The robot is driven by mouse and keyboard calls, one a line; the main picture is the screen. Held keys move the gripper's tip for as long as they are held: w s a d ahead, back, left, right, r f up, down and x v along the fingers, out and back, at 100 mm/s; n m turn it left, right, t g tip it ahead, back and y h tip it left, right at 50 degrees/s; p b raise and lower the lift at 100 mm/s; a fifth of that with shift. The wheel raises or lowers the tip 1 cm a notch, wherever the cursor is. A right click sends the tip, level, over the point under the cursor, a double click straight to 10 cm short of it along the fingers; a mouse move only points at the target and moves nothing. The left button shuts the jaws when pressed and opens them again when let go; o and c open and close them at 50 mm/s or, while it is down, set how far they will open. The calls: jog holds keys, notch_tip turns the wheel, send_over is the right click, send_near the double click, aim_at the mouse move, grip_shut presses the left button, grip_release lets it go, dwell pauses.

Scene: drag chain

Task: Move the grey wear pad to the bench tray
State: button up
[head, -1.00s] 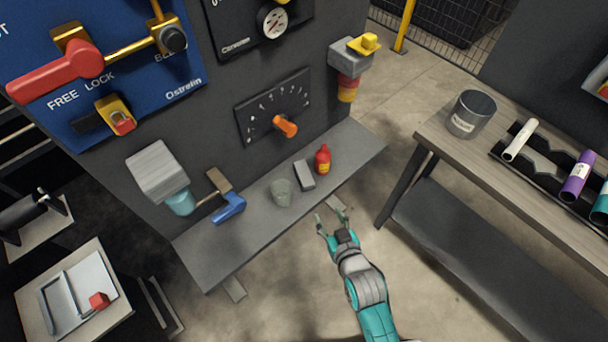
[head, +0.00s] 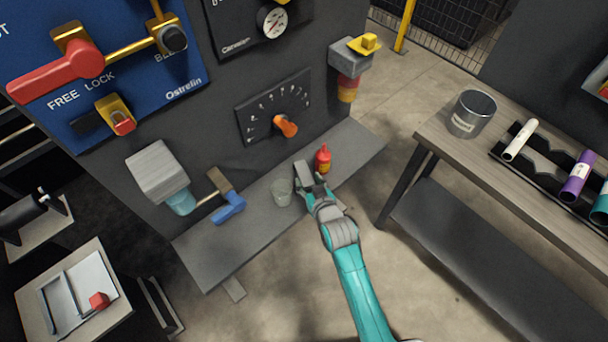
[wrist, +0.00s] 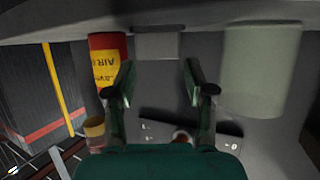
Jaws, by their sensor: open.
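The grey wear pad (head: 301,169) is a small block on the grey shelf below the orange-knobbed dial, between a clear cup and a red bottle. My gripper (head: 309,186) is open at the pad's near end and partly covers it in the head view. In the wrist view the pad (wrist: 158,43) lies just beyond my open fingertips (wrist: 158,76), lined up with the gap between them. I cannot tell whether a finger touches it. A shallow pale tray (head: 95,275) lies on the low bench at the lower left, with a red block on it.
The clear cup (head: 281,192) and red bottle (head: 323,158) stand close on either side of my gripper. A blue-headed tool (head: 229,208) lies farther left on the shelf (head: 215,252). A workbench (head: 440,130) at right holds a metal can (head: 470,115) and a rack of tubes.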

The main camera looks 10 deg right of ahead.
aim_at(304, 174)
jog(key=x, duration=0.4)
jog(key=shift+w+f, duration=0.1)
jog(key=shift+f, duration=0.1)
grip_shut()
jog(key=shift+r, duration=0.1)
